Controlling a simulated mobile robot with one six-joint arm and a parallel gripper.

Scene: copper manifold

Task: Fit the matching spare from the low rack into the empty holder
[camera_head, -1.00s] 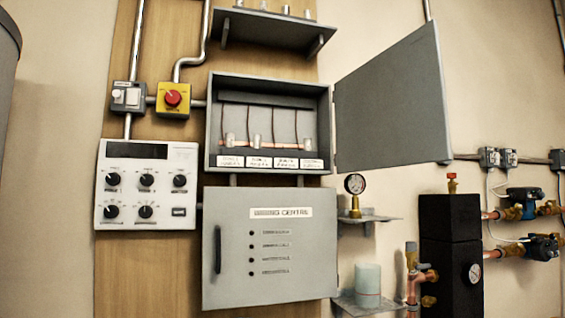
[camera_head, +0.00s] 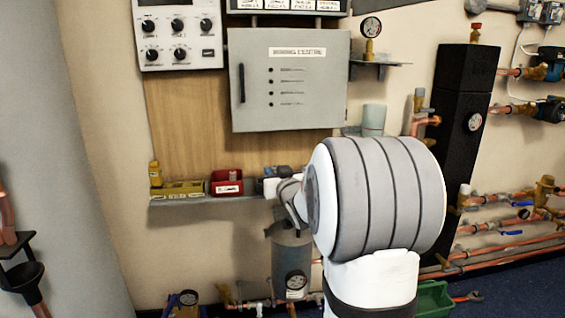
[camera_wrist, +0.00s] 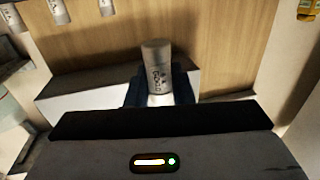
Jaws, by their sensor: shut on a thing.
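My gripper (camera_wrist: 158,90) is shut on a silver-grey cylinder (camera_wrist: 156,62) with dark lettering, its dark fingers on both sides of it in the wrist view. The cylinder stands upright in that picture, in front of a block (camera_wrist: 98,98) with a grey top and white face. Three similar lettered cylinders (camera_wrist: 57,10) show at the upper left, partly cut off. In the head view my arm hides most of the gripper near the low shelf (camera_head: 200,198). Only the label strip (camera_head: 290,5) of the upper cabinet shows at the top edge; the empty holder is out of view.
The low shelf carries a yellow bottle (camera_head: 155,174), a brass-coloured level (camera_head: 180,189) and a red bin (camera_head: 227,183). The grey door box (camera_head: 288,80) is above it. A grey tank (camera_head: 291,258) with a gauge is below. The black column (camera_head: 462,120) and copper pipes are at right.

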